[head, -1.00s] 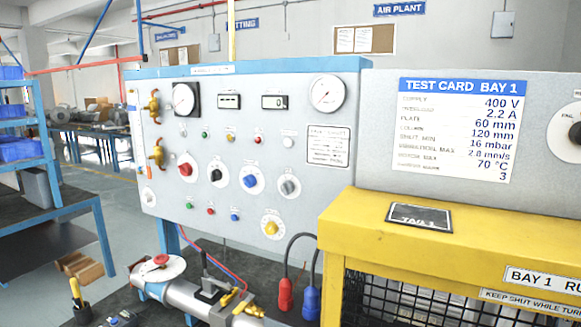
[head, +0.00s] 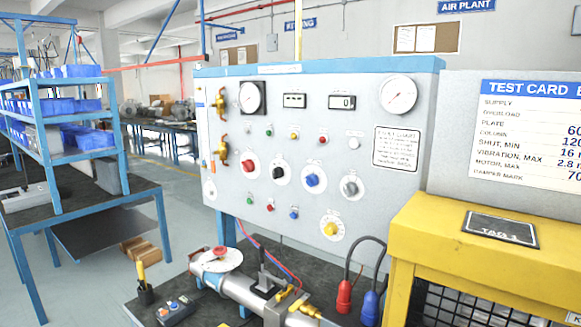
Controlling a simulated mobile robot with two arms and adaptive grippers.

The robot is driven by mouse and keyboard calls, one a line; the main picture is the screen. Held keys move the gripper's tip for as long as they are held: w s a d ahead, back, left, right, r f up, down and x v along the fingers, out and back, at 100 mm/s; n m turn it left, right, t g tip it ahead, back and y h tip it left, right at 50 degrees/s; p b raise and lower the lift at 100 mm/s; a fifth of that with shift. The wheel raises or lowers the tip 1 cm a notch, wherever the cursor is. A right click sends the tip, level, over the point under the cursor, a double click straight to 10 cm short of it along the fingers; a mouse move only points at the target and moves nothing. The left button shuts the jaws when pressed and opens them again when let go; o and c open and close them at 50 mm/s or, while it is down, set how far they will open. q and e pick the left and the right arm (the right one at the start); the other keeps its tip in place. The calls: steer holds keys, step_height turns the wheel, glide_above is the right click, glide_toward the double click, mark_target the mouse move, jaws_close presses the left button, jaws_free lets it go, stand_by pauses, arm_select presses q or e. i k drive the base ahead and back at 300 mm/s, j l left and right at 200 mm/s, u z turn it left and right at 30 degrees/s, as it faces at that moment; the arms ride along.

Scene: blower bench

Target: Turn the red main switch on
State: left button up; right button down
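A red rotary knob (head: 249,166) on a round white dial sits at the left of a row of knobs on the grey control panel (head: 290,215). Its label is too small to read, and I cannot tell which setting it points to. To its right are a black knob (head: 279,173), a blue knob (head: 313,180) and a grey knob (head: 350,188). A yellow knob (head: 331,229) sits lower. A small red button (head: 269,208) is below the row. Neither of my grippers is in view.
A bench below the panel holds a metal pipe (head: 243,291) with a white disc, a control box (head: 176,310) and red and blue plugs (head: 344,296). A yellow guard (head: 430,222) stands right.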

mark_target(248, 166)
steer(key=i+j, duration=0.1)
steer(key=j, duration=0.25)
steer(key=i+j+u, duration=0.1)
steer(key=j, duration=0.3)
steer(key=i+j+u, duration=0.1)
steer(key=j, duration=0.25)
steer(key=i+j, duration=0.15)
steer(key=j, duration=0.2)
